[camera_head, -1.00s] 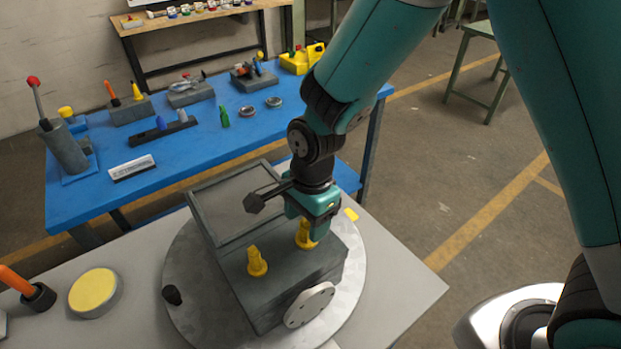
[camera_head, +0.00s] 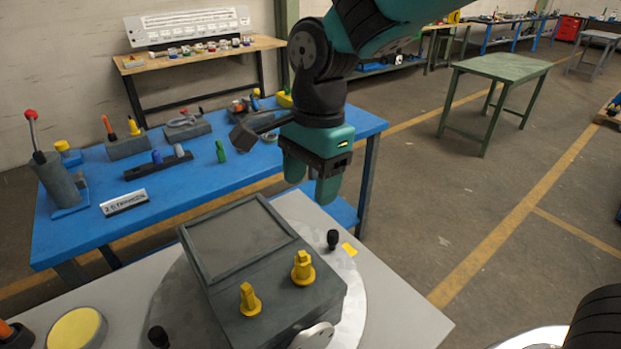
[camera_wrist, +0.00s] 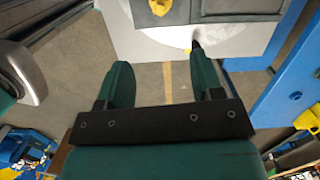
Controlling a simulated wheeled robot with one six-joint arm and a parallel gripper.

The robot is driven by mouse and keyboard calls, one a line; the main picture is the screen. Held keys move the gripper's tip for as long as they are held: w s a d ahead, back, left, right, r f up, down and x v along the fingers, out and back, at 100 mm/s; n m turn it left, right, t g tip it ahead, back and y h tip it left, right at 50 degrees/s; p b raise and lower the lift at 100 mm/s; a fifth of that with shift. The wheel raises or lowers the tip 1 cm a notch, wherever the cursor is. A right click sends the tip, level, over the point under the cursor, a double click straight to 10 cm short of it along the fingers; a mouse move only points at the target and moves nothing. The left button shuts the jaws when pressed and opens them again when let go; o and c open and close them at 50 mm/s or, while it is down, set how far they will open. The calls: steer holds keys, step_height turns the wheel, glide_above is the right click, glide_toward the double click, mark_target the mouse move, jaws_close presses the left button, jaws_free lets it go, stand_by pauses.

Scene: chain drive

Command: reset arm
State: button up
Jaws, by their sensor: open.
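My gripper (camera_head: 310,183) is open and empty. In the head view its teal fingers hang in the air above and behind the grey box (camera_head: 213,285), apart from it. Two yellow knobs stand upright on the box's front part, one at the left (camera_head: 249,300) and one at the right (camera_head: 303,268). In the wrist view my open fingers (camera_wrist: 166,85) have floor between them, and the box's edge (camera_wrist: 225,10) and one yellow knob (camera_wrist: 160,6) show at the top.
The box sits on a round plate (camera_head: 350,290) on a grey table (camera_head: 400,315). A black peg (camera_head: 333,240) stands beside the box. A blue table (camera_head: 200,200) with several tools is behind. A yellow disc (camera_head: 75,329) lies at the front left. Open floor is at the right.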

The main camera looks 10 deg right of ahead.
steer(key=s+d+n+y+b, duration=0.1)
steer(key=s+d+n, duration=0.1)
steer(key=s+n, duration=0.6)
steer(key=s+d+n+y+b, duration=0.2)
steer(key=s+n, duration=0.5)
steer(key=n, duration=0.4)
steer(key=shift+s+d+t, duration=0.3)
steer(key=shift+s+d, duration=0.1)
steer(key=shift+f, duration=0.1)
